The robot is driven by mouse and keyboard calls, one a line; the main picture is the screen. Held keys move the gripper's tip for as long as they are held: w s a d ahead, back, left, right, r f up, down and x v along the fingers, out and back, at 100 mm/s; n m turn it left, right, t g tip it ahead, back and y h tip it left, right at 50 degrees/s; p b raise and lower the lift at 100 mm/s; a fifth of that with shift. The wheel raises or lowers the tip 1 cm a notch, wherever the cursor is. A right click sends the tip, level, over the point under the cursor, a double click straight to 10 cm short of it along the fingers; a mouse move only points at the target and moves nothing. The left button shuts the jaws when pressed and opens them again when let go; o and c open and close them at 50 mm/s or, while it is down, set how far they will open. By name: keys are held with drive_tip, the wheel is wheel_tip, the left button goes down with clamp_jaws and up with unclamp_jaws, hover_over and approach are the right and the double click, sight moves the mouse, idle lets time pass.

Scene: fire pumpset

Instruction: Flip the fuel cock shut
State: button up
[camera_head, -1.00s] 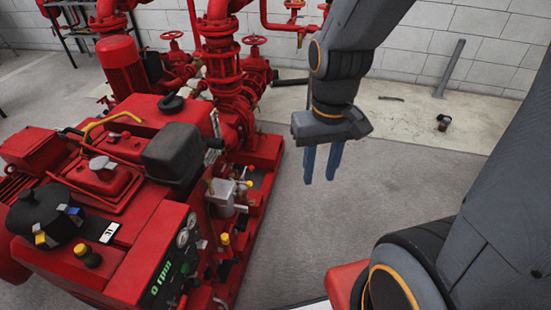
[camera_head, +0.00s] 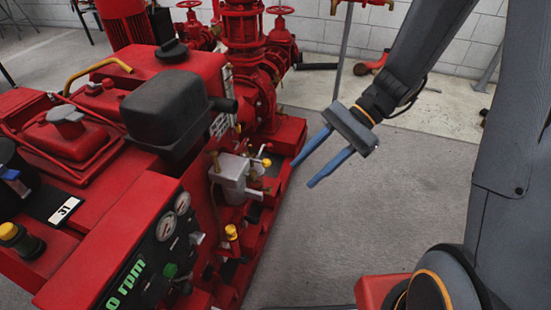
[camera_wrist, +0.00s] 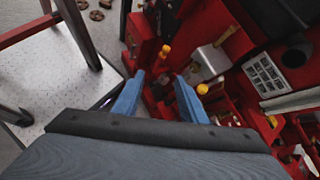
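A silver metal block (camera_head: 232,178) with small fittings is on the near right side of the red engine. I cannot tell for sure which of these is the fuel cock. My gripper (camera_head: 302,175) has two blue fingers, apart and empty, pointing left and down toward the engine, with a gap to the levers. In the wrist view my gripper (camera_wrist: 159,75) shows a yellow-orange knob (camera_wrist: 165,50) ahead between the fingers and a yellow knob (camera_wrist: 202,89) by the right finger.
The black box-shaped part (camera_head: 168,112) and gauge panel (camera_head: 150,255) bound the engine side. Red pump pipes (camera_head: 245,60) rise behind. A diamond-pattern plate (camera_wrist: 55,90) with red and dark bars is left in the wrist view.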

drive_tip(key=w+f+m+t+y+b, duration=0.3)
drive_tip(key=w+f+m+y+b, duration=0.15)
drive_tip(key=w+f+b, duration=0.4)
drive_tip(key=w+f+m+t+y+b, duration=0.4)
drive_tip(key=w+f+m+b, duration=0.15)
drive_tip(key=w, duration=0.65)
drive_tip(key=w+a+b, duration=0.1)
drive_tip(key=a+b, duration=0.1)
drive_tip(key=a, duration=0.5)
drive_tip(key=shift+w+a+f+n, duration=0.15)
drive_tip(key=shift+w+f+n, duration=0.05)
drive_tip(key=shift+w+n, duration=0.2)
drive_tip(key=shift+c, duration=0.4)
clamp_jaws()
drive_tip(key=shift+f+m+y+p, duration=0.25)
drive_tip(key=shift+f+m+p, duration=0.1)
drive_tip(key=shift+m+p, duration=0.45)
drive_tip(key=shift+f+m+y+p, duration=0.2)
drive_tip(key=shift+f+m+p, duration=0.15)
drive_tip(key=shift+m+p, duration=0.4)
